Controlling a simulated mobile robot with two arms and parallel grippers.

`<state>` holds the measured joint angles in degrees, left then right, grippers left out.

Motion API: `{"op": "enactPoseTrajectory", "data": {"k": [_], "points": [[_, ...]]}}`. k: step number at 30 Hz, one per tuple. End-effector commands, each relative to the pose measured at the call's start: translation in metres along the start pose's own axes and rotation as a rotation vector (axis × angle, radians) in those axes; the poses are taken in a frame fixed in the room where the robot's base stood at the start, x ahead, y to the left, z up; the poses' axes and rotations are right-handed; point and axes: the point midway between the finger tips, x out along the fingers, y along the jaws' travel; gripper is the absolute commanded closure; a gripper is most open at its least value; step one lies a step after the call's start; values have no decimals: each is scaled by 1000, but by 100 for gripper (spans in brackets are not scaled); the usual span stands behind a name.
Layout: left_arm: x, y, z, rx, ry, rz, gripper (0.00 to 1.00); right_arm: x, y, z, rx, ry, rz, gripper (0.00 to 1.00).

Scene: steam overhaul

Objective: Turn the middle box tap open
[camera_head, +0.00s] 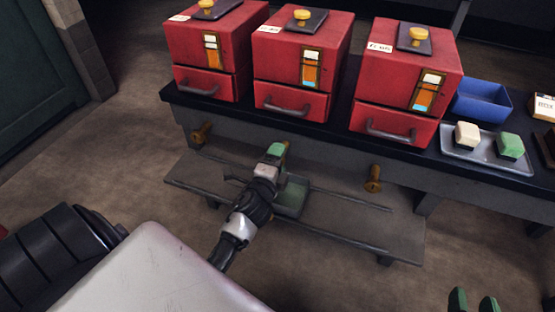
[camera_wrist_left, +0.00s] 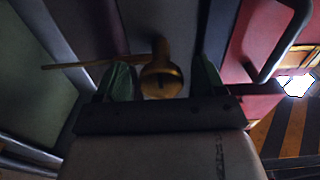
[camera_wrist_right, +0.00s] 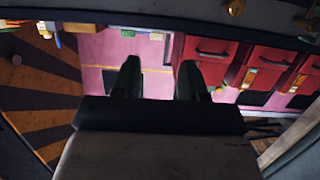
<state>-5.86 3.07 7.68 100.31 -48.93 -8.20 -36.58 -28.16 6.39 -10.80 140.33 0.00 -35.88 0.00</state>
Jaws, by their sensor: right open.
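Three red boxes stand in a row on the dark bench; the middle box (camera_head: 301,60) has a gauge with orange and white parts and a drawer. My left gripper (camera_head: 275,152) is at the bench front below the middle box and hides the tap there in the head view. In the left wrist view a brass tap (camera_wrist_left: 161,80) lies between the open green fingers of that gripper (camera_wrist_left: 163,80), with gaps at both sides. A thin brass bar runs left from near it. My right gripper (camera_head: 473,301) is open and empty at the lower right, also in the right wrist view (camera_wrist_right: 160,80).
Brass taps show below the left box (camera_head: 202,132) and the right box (camera_head: 373,178). A low shelf (camera_head: 350,222) under the bench holds a greenish tray (camera_head: 292,196). A blue bin (camera_head: 481,99) and a grey tray (camera_head: 470,157) with two blocks stand at the right.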

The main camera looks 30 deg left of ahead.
Motion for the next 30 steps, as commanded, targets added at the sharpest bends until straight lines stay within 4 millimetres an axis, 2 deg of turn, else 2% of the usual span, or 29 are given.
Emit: {"op": "enactPoseTrajectory", "data": {"k": [8,21,25,30], "points": [[-7,0,0,0,0,0,30,0,0,0,0,-8,0,57],[-88,0,0,-1,-2,2,30,-7,3,21,-2,-163,8,57],[-103,0,0,-1,-1,1,30,-8,4,22,-1,-170,9,57],[-108,0,0,0,0,0,30,-8,4,23,-1,-173,9,57]]}}
